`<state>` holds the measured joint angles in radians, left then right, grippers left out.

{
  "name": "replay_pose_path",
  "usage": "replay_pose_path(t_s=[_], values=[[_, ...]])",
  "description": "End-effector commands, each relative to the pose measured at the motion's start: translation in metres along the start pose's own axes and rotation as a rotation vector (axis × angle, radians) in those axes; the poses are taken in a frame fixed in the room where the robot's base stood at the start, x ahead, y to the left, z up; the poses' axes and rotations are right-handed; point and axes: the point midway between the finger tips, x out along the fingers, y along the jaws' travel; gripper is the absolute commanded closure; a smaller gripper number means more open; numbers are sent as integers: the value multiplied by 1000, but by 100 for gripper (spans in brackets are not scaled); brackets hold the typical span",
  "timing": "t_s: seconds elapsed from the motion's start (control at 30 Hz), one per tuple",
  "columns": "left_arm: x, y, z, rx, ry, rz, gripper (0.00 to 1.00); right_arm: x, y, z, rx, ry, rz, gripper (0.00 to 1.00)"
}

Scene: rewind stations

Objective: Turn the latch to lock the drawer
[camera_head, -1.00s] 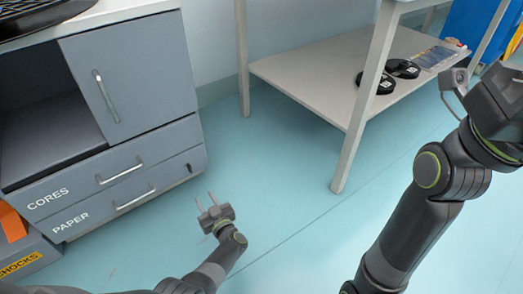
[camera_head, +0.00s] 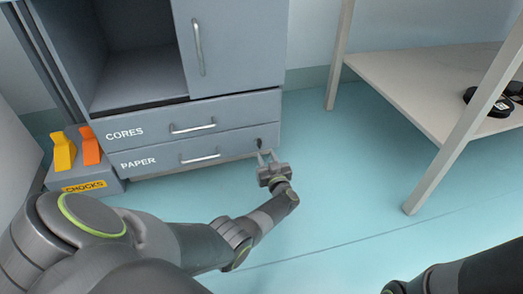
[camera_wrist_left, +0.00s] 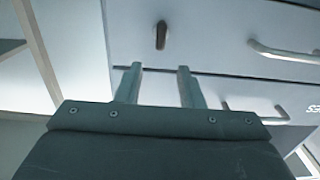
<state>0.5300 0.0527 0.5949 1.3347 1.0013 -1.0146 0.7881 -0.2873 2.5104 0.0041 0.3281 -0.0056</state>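The grey cabinet has a CORES drawer (camera_head: 150,131) above a PAPER drawer (camera_head: 165,161); both look shut. The small dark latch (camera_head: 259,141) is at the right end of the PAPER drawer front. In the left wrist view, where the cabinet appears upside down, the latch (camera_wrist_left: 161,36) stands about upright, slightly tilted. My left gripper (camera_head: 267,154) is just in front of and below the latch in the head view. Its two fingers (camera_wrist_left: 158,85) are apart with nothing between them, and the latch shows beyond the gap, apparently untouched.
A chocks box (camera_head: 85,180) with yellow and orange chocks stands left of the cabinet. A table with a lower shelf (camera_head: 425,80) holding black rings (camera_head: 488,102) stands at right. The blue floor between is clear.

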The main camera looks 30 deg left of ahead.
Motion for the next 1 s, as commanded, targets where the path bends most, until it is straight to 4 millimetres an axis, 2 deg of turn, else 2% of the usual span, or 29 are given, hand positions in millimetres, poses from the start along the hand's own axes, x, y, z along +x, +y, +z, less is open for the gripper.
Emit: replay_pose_path(t_s=[0.03, 0.2, 0.4, 0.6, 0.9, 1.0], values=[[11, 0, 4, -1, 3, -1, 65, -9, 1, -4, 4, -2, 8, 100], [40, 0, 5, 0, 2, -1, 65, -23, 3, -9, 13, -15, 27, 100], [62, 0, 3, -1, 1, -1, 65, -35, 5, -15, 20, -18, 42, 100], [72, 0, 1, 0, -1, 0, 65, -39, 6, -17, 21, -17, 41, 100], [74, 0, 0, 0, -1, 0, 65, -38, 6, -17, 23, -14, 39, 100], [73, 0, 0, 0, -1, 0, 79, -38, 5, -18, 24, -12, 38, 100]])
